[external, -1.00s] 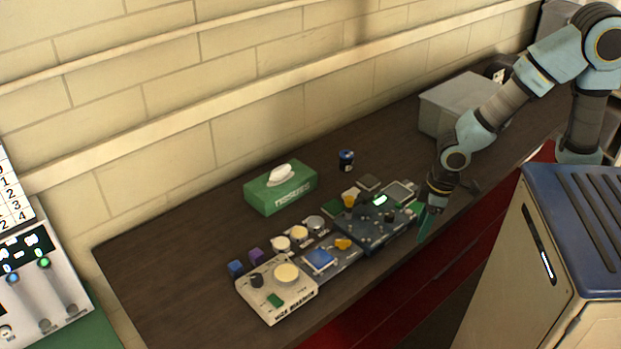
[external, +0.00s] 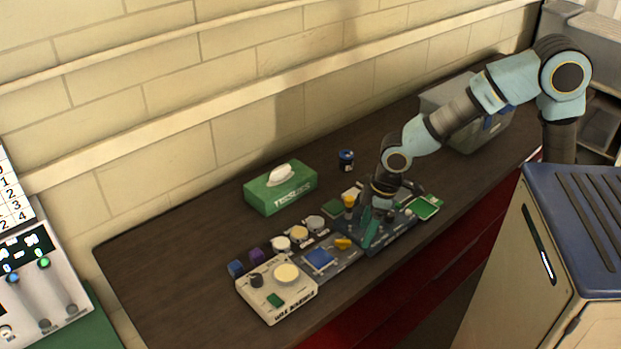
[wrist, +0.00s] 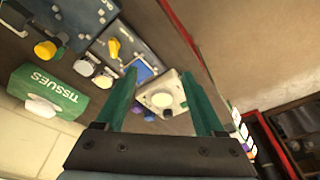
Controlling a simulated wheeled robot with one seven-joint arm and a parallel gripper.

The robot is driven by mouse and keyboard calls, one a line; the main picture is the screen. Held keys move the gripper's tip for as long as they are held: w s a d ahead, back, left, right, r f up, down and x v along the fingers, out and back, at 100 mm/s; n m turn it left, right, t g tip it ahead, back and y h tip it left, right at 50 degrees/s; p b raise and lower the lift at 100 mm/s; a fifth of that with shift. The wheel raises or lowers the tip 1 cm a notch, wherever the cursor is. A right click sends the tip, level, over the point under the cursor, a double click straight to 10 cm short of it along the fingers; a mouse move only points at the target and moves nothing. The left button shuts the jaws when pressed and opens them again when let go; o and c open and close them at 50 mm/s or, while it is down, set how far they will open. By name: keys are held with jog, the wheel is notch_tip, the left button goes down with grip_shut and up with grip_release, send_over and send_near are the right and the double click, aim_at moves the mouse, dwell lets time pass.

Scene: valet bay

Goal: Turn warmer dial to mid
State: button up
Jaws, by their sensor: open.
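The warmer (external: 303,295) is a cream box with a round cream pot on top, at the near left end of the row on the counter. Its small dark dial (external: 257,280) sits at its left corner, beside a green switch (external: 275,300). In the wrist view the warmer (wrist: 146,90) shows beyond my fingertips, and the dial (wrist: 167,113) shows small and dark; its setting is too small to read. My gripper (external: 368,242) is open and empty, above the dark blue panel and to the right of the warmer. Its green fingers (wrist: 159,77) are apart in the wrist view.
A green tissue box (external: 281,193) stands behind the row. A dark blue panel (external: 398,236) lies under my gripper, with a blue pad (external: 319,259) and several round pots between it and the warmer. A dark jar (external: 346,160) stands farther back.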

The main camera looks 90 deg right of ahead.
aim_at(257, 277)
jog(key=w+a+f+n+t+y+b, duration=0.15)
jog(key=w+b, duration=0.35)
jog(key=w, duration=0.6)
jog(key=w+a+f+n+b, duration=0.1)
jog(key=w+a+n+b, duration=0.3)
jog(key=w, duration=0.8)
jog(key=shift+m, duration=0.65)
jog(key=x, duration=0.3)
jog(key=p+x, duration=0.1)
jog(key=x, duration=0.2)
jog(key=d+x, duration=0.1)
jog(key=x, duration=0.3)
jog(key=shift+f+p, duration=0.15)
jog(key=shift+p, duration=0.25)
jog(key=shift+c, duration=0.4)
grip_shut()
